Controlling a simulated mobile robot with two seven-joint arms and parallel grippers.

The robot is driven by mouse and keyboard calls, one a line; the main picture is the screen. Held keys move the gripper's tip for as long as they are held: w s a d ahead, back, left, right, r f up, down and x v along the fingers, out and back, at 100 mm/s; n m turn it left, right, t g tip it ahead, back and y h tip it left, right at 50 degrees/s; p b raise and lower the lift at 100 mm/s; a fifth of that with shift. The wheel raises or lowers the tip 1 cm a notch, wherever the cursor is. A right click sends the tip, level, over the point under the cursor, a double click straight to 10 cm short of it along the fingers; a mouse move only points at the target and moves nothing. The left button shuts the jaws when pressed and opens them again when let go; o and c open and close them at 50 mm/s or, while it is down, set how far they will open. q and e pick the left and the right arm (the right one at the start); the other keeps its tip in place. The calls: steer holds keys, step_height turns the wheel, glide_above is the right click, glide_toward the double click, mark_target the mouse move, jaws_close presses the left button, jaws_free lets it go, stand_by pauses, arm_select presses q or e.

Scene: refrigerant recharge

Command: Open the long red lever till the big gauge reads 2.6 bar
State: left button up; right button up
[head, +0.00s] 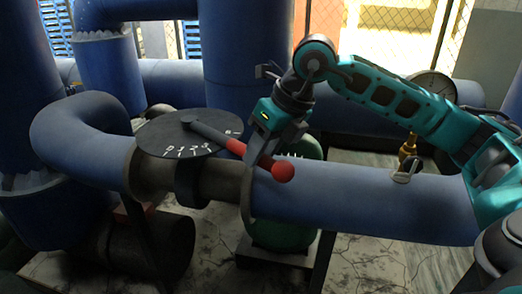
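The long lever (213,135) has a grey bar and a red grip ending in a red ball (283,171). It turns on a dark round plate (165,138) with white numbers, on top of the blue pipe. The lever points to the lower right. My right gripper (250,185) comes down from above at the red grip, with a long grey finger beside it; I cannot tell whether it touches or grips the lever. A large round gauge (433,86) stands at the right, partly behind my arm; its reading cannot be made out. My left gripper is not in view.
Thick blue pipes (90,115) fill the left and back. A green tank (283,228) stands below the lever. A brass fitting (408,152) and a small pale valve handle (407,170) sit on the pipe at right. The cracked floor (370,265) is open in front.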

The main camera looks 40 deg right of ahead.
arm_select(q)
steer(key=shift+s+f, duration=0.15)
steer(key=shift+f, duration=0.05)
arm_select(e)
steer(key=o, duration=0.3)
arm_select(q)
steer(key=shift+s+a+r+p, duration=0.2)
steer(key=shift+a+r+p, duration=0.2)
steer(key=shift+p, duration=0.4)
arm_select(e)
steer(key=v, duration=1.3)
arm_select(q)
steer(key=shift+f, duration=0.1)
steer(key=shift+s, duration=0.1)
